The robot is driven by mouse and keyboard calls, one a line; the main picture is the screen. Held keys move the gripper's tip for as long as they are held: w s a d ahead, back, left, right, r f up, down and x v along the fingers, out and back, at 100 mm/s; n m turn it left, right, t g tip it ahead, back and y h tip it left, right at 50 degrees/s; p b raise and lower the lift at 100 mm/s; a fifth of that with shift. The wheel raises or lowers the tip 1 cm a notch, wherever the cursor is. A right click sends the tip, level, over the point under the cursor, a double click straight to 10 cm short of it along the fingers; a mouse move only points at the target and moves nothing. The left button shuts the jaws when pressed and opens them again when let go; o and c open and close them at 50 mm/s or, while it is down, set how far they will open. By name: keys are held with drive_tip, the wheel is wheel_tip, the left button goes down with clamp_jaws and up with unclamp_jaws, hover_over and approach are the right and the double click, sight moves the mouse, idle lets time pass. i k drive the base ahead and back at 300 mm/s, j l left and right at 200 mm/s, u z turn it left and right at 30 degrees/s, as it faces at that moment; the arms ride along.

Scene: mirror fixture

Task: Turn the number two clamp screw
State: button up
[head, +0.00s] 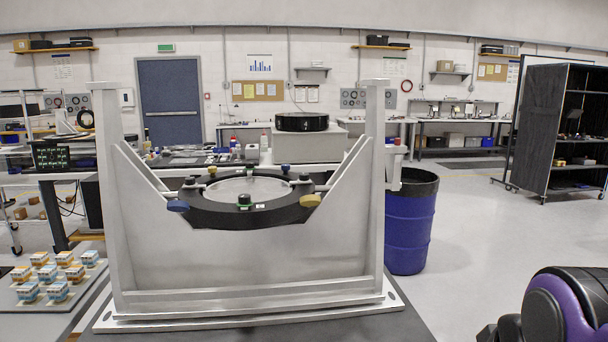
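A black mirror ring (215,217) with a pale round mirror (245,188) is held in a metal frame (250,297) at the centre of the head view. Small labels by the front knob are too small to read, so I cannot tell which screw is number two. My gripper is not in view.
The frame's uprights (375,180) and slanted braces flank the ring. A blue barrel (409,230) stands behind right. A tray of small boxes (18,300) lies at lower left. My purple and black arm part shows at lower right. The floor at right is clear.

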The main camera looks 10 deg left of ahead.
sight(190, 181)
drive_tip(key=k+u, duration=0.1)
drive_tip(key=u, duration=1.05)
drive_tip(key=l+u, duration=0.4)
drive_tip(key=l, duration=0.4)
drive_tip(key=i+j+z, duration=0.2)
drive_tip(key=j, duration=0.15)
drive_tip(key=i+j+z, duration=0.15)
drive_tip(key=j, duration=0.2)
drive_tip(key=i+j+z, duration=0.2)
drive_tip(key=j, duration=0.2)
drive_tip(key=i+j+z, duration=0.15)
drive_tip(key=j, duration=0.25)
drive_tip(key=j+z, duration=0.2)
drive_tip(key=j, duration=0.2)
drive_tip(key=k+j+z, duration=0.25)
drive_tip(key=i+j+u, duration=0.15)
drive_tip(key=i, duration=0.3)
